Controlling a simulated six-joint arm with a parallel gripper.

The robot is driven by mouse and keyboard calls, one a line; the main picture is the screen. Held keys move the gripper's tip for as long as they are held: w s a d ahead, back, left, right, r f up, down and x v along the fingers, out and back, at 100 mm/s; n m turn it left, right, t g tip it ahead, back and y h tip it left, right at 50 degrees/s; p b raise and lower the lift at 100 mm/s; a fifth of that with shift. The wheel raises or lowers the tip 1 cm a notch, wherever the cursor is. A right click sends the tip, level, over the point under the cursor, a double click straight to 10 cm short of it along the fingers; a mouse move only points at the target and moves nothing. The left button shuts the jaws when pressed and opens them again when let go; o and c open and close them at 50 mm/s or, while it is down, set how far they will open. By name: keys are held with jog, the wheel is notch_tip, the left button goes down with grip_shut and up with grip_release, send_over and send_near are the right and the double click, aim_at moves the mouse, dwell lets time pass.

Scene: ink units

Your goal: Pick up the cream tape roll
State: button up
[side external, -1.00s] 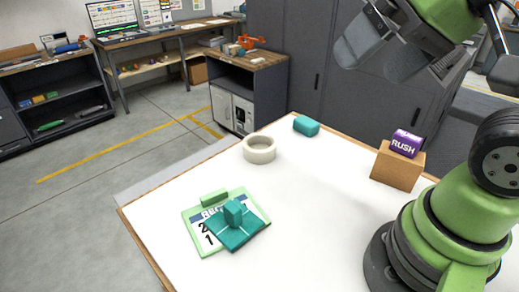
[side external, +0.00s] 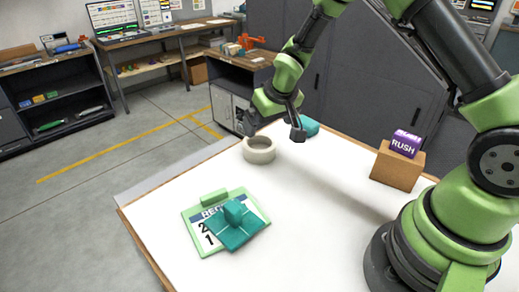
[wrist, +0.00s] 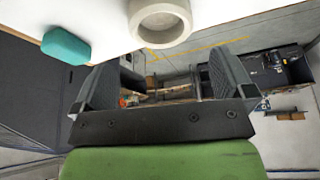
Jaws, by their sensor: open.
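The cream tape roll (side external: 259,155) lies flat near the far left edge of the white table. In the wrist view the tape roll (wrist: 182,36) is at the top, beyond the fingers and partly cut off by the frame. My gripper (side external: 272,126) is open and empty above and beside the roll, with a finger to each side; I cannot tell the exact height. The fingers (wrist: 162,85) also show wide apart in the wrist view, with nothing between them but distant floor and furniture.
A teal block (side external: 310,127) lies close to the roll, partly behind a finger. A clipboard (side external: 205,243) with a teal object (side external: 234,238) on it lies in front. A cardboard box (side external: 397,170) bears a purple RUSH block (side external: 405,144). The middle of the table is clear.

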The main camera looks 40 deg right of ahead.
send_near(260, 143)
jog(key=shift+s+a+f, duration=0.25)
jog(key=shift+a+f, duration=0.25)
jog(key=shift+s+a+f, duration=0.3)
jog(key=shift+a+f, duration=0.2)
jog(key=shift+w+x, duration=0.15)
jog(key=shift+x, duration=1.25)
jog(key=shift+w+x, duration=0.15)
jog(key=shift+x, duration=1.25)
jog(key=shift+r, duration=0.1)
jog(key=c, duration=0.6)
